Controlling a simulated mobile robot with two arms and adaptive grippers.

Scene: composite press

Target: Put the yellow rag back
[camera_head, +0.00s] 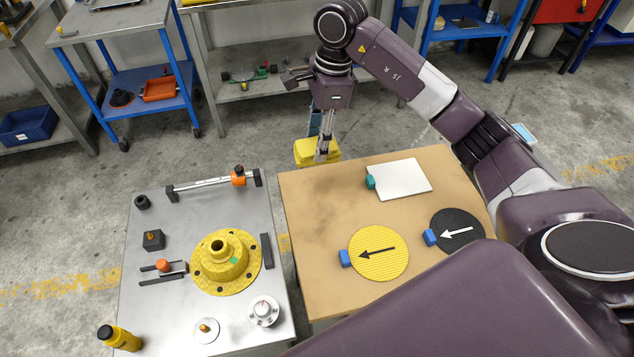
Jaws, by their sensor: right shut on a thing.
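The yellow rag (304,151) is a bright yellow patch just beyond the far edge of the wooden-topped table. My right gripper (322,154) points down from the arm at the top middle and is shut on the rag. The fingers cover part of the rag. I cannot tell whether its underside touches anything. My left gripper is not in view.
The wooden table (315,215) carries a white sheet (403,179), a yellow disc (382,262) and a black disc (456,225) with arrows. Left of it, a metal table (205,322) holds a yellow flanged part (238,275). Shelves line the back; floor lies between.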

